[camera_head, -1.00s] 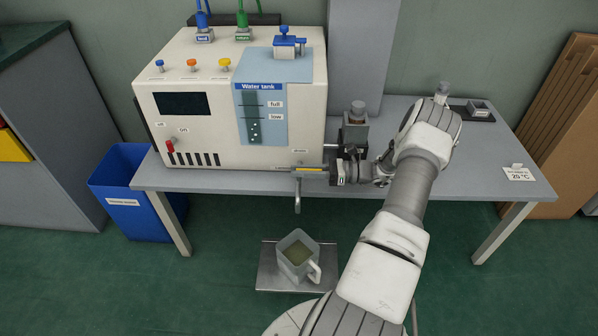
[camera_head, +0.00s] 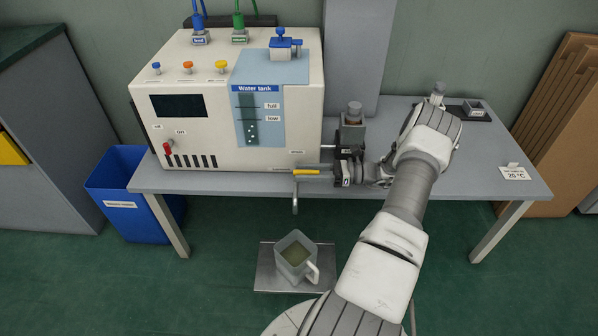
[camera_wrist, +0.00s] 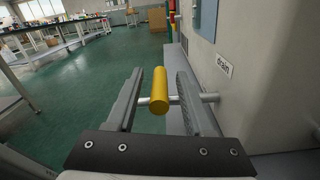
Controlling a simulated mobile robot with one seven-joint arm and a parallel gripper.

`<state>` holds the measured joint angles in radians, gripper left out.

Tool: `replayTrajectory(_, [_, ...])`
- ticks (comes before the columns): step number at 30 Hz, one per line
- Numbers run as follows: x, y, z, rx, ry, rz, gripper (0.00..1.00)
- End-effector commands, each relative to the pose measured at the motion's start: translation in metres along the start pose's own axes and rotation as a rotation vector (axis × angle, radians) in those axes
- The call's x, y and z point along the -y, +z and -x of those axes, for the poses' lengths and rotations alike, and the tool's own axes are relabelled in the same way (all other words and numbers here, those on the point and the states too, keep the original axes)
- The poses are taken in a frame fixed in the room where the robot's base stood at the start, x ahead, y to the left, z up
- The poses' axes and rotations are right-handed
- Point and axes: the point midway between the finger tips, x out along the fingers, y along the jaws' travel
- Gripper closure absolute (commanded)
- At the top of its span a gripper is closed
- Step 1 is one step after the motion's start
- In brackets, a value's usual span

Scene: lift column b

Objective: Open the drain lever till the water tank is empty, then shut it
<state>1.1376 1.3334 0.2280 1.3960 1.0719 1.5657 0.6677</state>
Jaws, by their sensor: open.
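The drain lever has a yellow handle (camera_head: 306,172) lying level along the machine's lower front right. In the wrist view the handle (camera_wrist: 159,92) sits between the fingers of my gripper (camera_wrist: 160,75), with a gap on both sides. My gripper is open around it. A metal stem runs from the handle to the machine wall beside the "drain" label (camera_wrist: 224,66). The water tank gauge (camera_head: 262,138) has "full" and "low" marks; pale dots show below "low", and I cannot tell the exact level. The spout (camera_head: 295,204) hangs below the lever; no stream is visible.
A jug (camera_head: 296,262) of murky liquid stands under the spout on a metal tray (camera_head: 265,280).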

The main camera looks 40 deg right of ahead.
Motion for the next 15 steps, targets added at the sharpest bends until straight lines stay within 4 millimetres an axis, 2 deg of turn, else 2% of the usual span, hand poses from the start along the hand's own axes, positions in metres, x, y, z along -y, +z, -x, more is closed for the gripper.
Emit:
replayTrajectory(9, [0.000,0.001,0.069,0.000,-0.002,0.001,0.48])
replayTrajectory(15, [0.000,0.000,0.094,-0.001,-0.001,0.000,0.48])
